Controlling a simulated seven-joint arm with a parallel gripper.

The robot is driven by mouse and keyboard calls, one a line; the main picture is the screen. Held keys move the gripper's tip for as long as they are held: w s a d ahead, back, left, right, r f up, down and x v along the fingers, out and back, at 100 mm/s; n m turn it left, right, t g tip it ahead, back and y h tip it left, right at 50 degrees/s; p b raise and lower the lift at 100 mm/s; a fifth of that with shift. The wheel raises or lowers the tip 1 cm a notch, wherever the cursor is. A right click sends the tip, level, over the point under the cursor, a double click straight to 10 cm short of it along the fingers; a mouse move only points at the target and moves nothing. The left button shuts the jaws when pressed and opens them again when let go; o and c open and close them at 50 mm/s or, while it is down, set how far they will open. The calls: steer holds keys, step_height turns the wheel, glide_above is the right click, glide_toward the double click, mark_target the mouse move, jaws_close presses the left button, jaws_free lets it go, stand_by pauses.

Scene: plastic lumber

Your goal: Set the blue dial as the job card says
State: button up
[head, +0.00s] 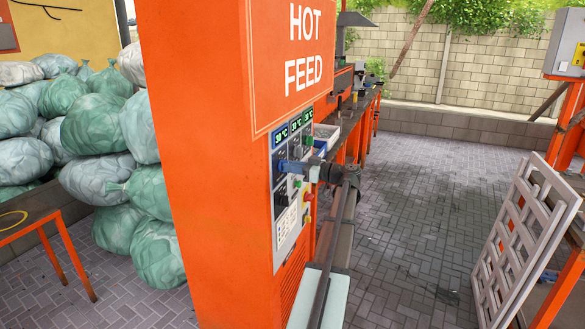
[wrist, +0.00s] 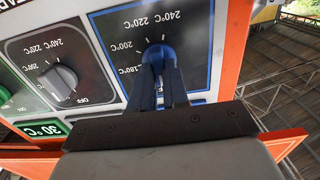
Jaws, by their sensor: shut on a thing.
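The blue dial (wrist: 160,52) sits on a blue-framed scale on the control panel, which appears upside down in the wrist view. The scale reads from 180°C to 240°C. My gripper (wrist: 158,72) is shut on the dial, one dark finger on each side. The fingers cover part of the dial, and I cannot tell its exact setting. In the head view my gripper (head: 284,165) reaches the panel (head: 282,247) from the right; the dial is hard to make out there. A white card (head: 286,227) is low on the panel, its text too small to read.
A grey dial (wrist: 60,80) and a green dial (wrist: 4,96) are beside the blue one. A green display (wrist: 44,128) reads 30°C. A red button (head: 307,197) is on the panel of the orange HOT FEED cabinet (head: 205,160).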

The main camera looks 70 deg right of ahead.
jaws_close()
steer(key=shift+m, duration=0.4)
steer(key=shift+d+f+m, duration=0.1)
steer(key=shift+m, duration=3.6)
steer(key=shift+d+f+m, duration=0.1)
steer(key=shift+m, duration=3.6)
steer(key=o, duration=0.7)
jaws_free()
steer(key=shift+s, duration=0.1)
